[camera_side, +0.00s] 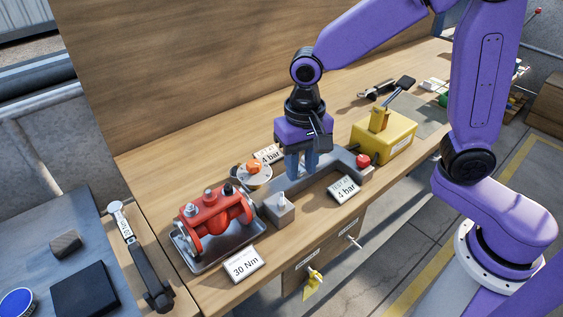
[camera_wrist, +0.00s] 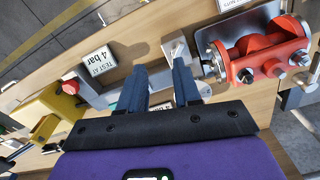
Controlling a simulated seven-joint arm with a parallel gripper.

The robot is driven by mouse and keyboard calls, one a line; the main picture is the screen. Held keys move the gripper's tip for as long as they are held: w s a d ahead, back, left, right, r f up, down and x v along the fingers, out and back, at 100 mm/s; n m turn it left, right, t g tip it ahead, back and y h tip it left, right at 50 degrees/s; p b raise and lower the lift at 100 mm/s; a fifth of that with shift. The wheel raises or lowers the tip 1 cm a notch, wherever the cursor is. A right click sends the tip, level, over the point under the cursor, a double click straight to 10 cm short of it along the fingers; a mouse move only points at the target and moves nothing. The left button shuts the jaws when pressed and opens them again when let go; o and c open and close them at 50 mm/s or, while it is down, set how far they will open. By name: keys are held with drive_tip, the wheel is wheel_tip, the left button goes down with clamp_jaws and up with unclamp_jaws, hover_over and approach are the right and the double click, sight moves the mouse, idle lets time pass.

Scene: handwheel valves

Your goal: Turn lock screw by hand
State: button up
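A grey U-shaped fixture (camera_side: 340,163) lies on the wooden bench. A pale block (camera_side: 279,211) with a small upright silver screw (camera_side: 281,199) is at its near left end; the block also shows in the wrist view (camera_wrist: 176,46). A red knob (camera_side: 362,160) is at its right end and shows in the wrist view (camera_wrist: 71,87). No part is labelled as the lock screw, so I cannot tell which it is. My gripper (camera_side: 300,174) points down over the fixture's back left part. In the wrist view its blue fingers (camera_wrist: 160,72) are apart, with nothing visibly held.
A red valve body (camera_side: 214,213) sits in a metal tray (camera_side: 246,238) at left. A yellow block (camera_side: 387,142) stands at right. An orange knob (camera_side: 254,167) on a round disc is behind my gripper. Cards (camera_side: 343,188) and (camera_side: 243,265) lie near the front edge, where a T-handle (camera_side: 354,243) sticks out.

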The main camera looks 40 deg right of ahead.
sight(282, 197)
drive_tip(key=w+m, duration=0.1)
drive_tip(key=w+a+f+m, duration=0.1)
drive_tip(key=w+a+m, duration=0.1)
drive_tip(key=shift+w+f+m, duration=0.2)
drive_tip(key=shift+w+m, duration=0.1)
drive_tip(key=shift+w, duration=0.05)
drive_tip(key=shift+f, duration=4)
clamp_jaws()
